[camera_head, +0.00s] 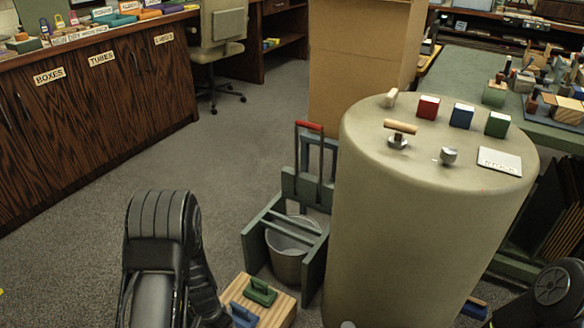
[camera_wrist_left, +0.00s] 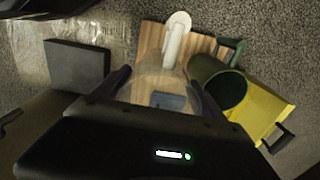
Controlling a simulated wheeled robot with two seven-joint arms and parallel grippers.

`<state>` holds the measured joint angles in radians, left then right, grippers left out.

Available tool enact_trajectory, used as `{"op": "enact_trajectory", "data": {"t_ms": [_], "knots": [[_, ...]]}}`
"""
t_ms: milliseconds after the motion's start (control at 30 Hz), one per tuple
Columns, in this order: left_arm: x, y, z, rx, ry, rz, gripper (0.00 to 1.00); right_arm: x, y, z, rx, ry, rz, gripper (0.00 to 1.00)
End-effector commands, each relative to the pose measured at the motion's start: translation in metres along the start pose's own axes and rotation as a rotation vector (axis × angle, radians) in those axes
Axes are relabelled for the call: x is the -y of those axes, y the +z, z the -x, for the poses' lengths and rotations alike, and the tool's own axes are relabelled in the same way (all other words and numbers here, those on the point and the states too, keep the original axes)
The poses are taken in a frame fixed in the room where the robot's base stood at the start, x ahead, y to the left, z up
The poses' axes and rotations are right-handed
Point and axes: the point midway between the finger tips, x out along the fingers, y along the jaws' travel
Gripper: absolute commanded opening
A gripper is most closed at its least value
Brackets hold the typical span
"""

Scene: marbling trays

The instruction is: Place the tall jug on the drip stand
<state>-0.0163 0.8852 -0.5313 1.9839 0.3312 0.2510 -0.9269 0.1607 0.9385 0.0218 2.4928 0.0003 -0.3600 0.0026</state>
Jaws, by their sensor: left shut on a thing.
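In the left wrist view my left gripper (camera_wrist_left: 158,82) has its two dark fingers on either side of a clear, see-through vessel (camera_wrist_left: 150,68) and is shut on it. This looks like the tall jug; its outline is faint. A white, handle-like piece (camera_wrist_left: 176,35) shows at its upper end. A wooden board (camera_wrist_left: 203,43) lies beyond it, and a blue block (camera_wrist_left: 168,101) shows through or behind it. I cannot tell for sure which thing is the drip stand.
A green mug (camera_wrist_left: 217,83), a yellow box (camera_wrist_left: 262,103) and a dark grey slab (camera_wrist_left: 78,66) surround the held vessel. In the head view a large beige drum (camera_head: 425,210) stands beside a green rack (camera_head: 262,222) holding a bucket (camera_head: 287,262). Carpet (camera_head: 150,165) is open at left.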

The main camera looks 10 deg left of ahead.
Motion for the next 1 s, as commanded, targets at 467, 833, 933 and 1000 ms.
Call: {"op": "enact_trajectory", "data": {"t_ms": [467, 833, 933, 1000], "knots": [[-0.015, -0.005, 0.022, -0.010, -0.003, 0.260, 0.36, 0.000, 0.000, 0.000, 0.000, 0.000, 0.000, 0.36], [-0.010, -0.124, 0.171, -0.021, -0.003, 0.432, 0.36, 0.000, 0.000, 0.000, 0.000, 0.000, 0.000, 0.36], [-0.016, -0.151, 0.215, -0.018, -0.003, 0.431, 0.36, 0.000, 0.000, 0.000, 0.000, 0.000, 0.000, 0.36], [-0.022, -0.167, 0.240, -0.016, -0.004, 0.418, 0.36, 0.000, 0.000, 0.000, 0.000, 0.000, 0.000, 0.36]]}}
